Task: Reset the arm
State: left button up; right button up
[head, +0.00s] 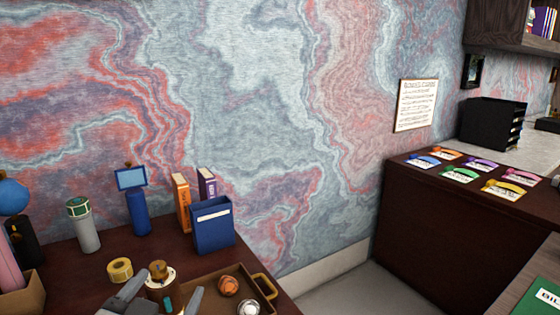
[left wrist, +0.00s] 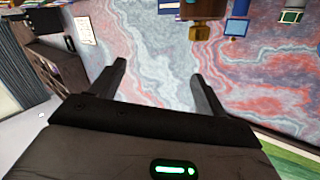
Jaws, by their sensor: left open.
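My left gripper (head: 168,283) is at the bottom of the head view, over the front of the dark brown desk (head: 98,262). Its two grey fingers are spread apart. In the left wrist view the fingers of the left gripper (left wrist: 158,72) are also wide apart, with nothing between them. A wooden-knobbed object (head: 160,269) shows between the fingers in the head view; I cannot tell whether they touch it. In the wrist view, which is turned over, a brown and gold object (left wrist: 203,14) shows beyond the fingers. My right gripper is in neither view.
A brown tray (head: 262,297) with small round items lies right of the gripper. Behind stand a blue holder (head: 213,225), orange book (head: 182,202), blue stand (head: 138,208), grey cylinder (head: 85,228) and yellow tape roll (head: 120,270). A side cabinet (head: 420,220) stands right, beyond a floor gap.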

pick_arm(q)
jog(key=s+a+f+n+g, duration=0.25)
jog(key=s+f+g, duration=1.05)
jog(key=s+f, duration=0.7)
jog(key=w+d+f+m+t+h, duration=0.1)
jog(key=w+d+f+t, duration=0.4)
jog(key=w+f+t, duration=0.1)
jog(key=shift+d+f+h, duration=0.15)
jog(key=shift+f+h, duration=0.15)
jog(key=shift+h, duration=0.1)
jog(key=shift+w, duration=0.1)
